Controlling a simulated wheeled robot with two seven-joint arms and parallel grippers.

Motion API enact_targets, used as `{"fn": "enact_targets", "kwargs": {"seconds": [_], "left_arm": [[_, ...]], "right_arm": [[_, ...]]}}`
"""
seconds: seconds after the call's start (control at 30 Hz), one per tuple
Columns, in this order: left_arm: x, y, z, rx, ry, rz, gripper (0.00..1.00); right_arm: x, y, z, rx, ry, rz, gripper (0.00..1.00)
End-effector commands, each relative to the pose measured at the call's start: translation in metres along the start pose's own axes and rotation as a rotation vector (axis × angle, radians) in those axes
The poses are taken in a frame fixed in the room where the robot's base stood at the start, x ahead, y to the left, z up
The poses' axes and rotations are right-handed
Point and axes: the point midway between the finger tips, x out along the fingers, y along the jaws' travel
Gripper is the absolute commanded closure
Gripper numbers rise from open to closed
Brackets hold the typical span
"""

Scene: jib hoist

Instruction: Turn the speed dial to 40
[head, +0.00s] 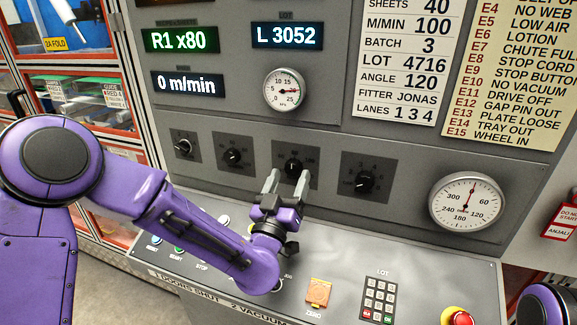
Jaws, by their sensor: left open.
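A row of black dials is set in the grey panel. The third dial (294,167) has a numbered scale, and its caption is too small to read, so I cannot confirm that it is the speed dial. My left gripper (288,175) is open, its two pale fingers pointing up at this dial, one on each side of its lower part. I cannot tell whether they touch it. The fingers partly hide the dial and its pointer. The speed display (187,84) reads 0 m/min. My right gripper is not in view.
Other dials (232,156) and (365,182) flank the third one. A round gauge (466,202) is at right. Below, the sloped console carries buttons, an orange ZERO cover (318,292), a keypad (379,299) and a red stop button (460,318).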

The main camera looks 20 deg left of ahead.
Motion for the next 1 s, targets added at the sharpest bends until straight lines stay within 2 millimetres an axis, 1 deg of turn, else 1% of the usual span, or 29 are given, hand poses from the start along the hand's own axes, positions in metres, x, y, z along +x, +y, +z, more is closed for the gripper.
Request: {"fn": "enact_targets", "kwargs": {"seconds": [0.03, 0.1, 0.37, 0.4, 0.47, 0.5, 0.53, 0.77, 1.0], "left_arm": [[0.006, -0.001, -0.002, 0.0, 0.001, -0.003, 0.34], [0.01, -0.001, -0.001, 0.001, -0.001, -0.003, 0.34], [0.011, -0.002, 0.0, 0.002, 0.0, -0.003, 0.34], [0.011, -0.002, 0.0, 0.002, 0.001, -0.003, 0.47], [0.011, -0.002, 0.0, 0.002, 0.001, -0.004, 0.67], [0.011, -0.002, 0.0, 0.002, 0.001, -0.004, 0.8], [0.011, -0.002, 0.0, 0.002, 0.0, -0.004, 0.9], [0.01, -0.002, 0.001, -0.006, 0.001, -0.007, 0.9], [0.01, -0.002, 0.002, -0.085, 0.008, -0.037, 0.9]], "right_arm": [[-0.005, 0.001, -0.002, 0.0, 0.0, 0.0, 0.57], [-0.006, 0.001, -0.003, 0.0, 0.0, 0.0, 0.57], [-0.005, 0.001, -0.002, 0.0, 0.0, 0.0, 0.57], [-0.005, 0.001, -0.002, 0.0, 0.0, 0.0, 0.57], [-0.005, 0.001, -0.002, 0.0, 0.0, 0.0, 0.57], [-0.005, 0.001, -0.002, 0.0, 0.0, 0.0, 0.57], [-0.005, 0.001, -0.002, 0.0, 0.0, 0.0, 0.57], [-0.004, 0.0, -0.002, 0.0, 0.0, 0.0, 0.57], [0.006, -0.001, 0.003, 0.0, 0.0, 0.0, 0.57]]}}
